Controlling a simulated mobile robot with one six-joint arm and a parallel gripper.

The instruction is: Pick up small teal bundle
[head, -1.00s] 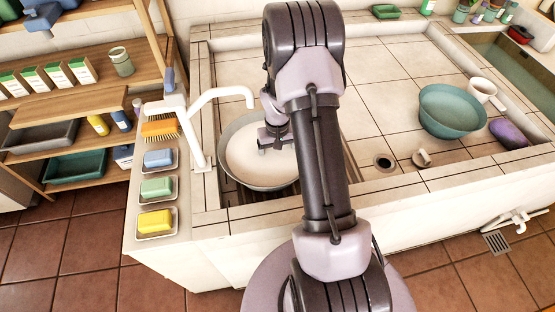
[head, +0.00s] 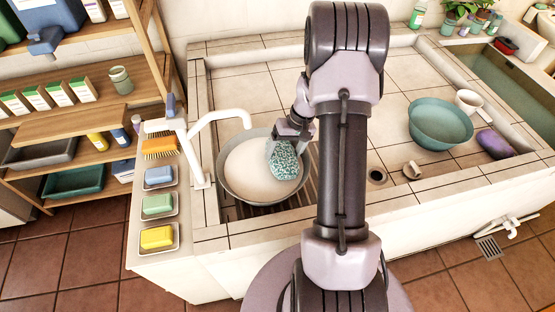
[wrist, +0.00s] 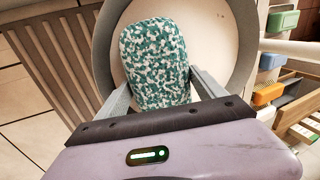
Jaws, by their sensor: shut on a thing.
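The small teal bundle (head: 285,161) is a rounded, teal-and-white speckled thing. My gripper (head: 292,135) is shut on it, with the bundle hanging at the right side of the grey basin (head: 225,181). The bundle also shows in the wrist view (wrist: 154,62), between the two grey fingers of my gripper (wrist: 158,85). In the head view it covers part of the basin's right rim and pale inside. I cannot tell how far it is above the basin.
A white faucet (head: 205,140) arches over the basin's left side. Yellow, green and blue soaps (head: 157,206) lie in dishes along the left ledge.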

